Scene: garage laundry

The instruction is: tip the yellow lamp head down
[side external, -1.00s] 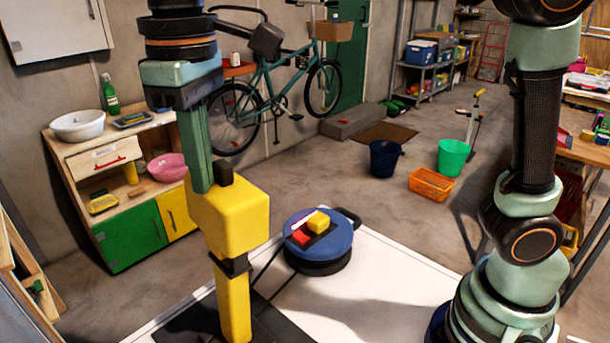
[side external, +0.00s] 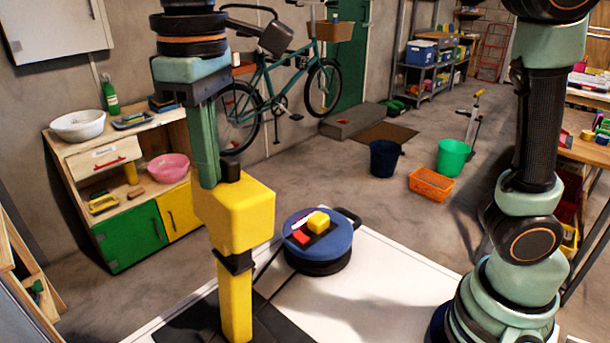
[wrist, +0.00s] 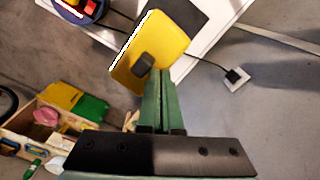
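The yellow lamp stands on a dark base, its post (side external: 235,308) upright and joined to the boxy yellow head (side external: 236,222) by a black joint. A black knob (side external: 231,170) sticks up from the head. The head (wrist: 163,42) and knob (wrist: 144,66) also show in the wrist view. My gripper (side external: 209,185) points down at the head, left of the knob, its green fingertips at the head's upper edge. In the wrist view my gripper's fingers (wrist: 165,76) lie together, beside the knob rather than around it. Exact contact is partly hidden.
A round blue-topped drum (side external: 318,245) with red and yellow blocks stands right of the lamp on a white surface (side external: 390,290). A wooden cabinet (side external: 130,237) stands at the left. A cable runs to a wall-type plug (wrist: 236,78). Open floor lies behind.

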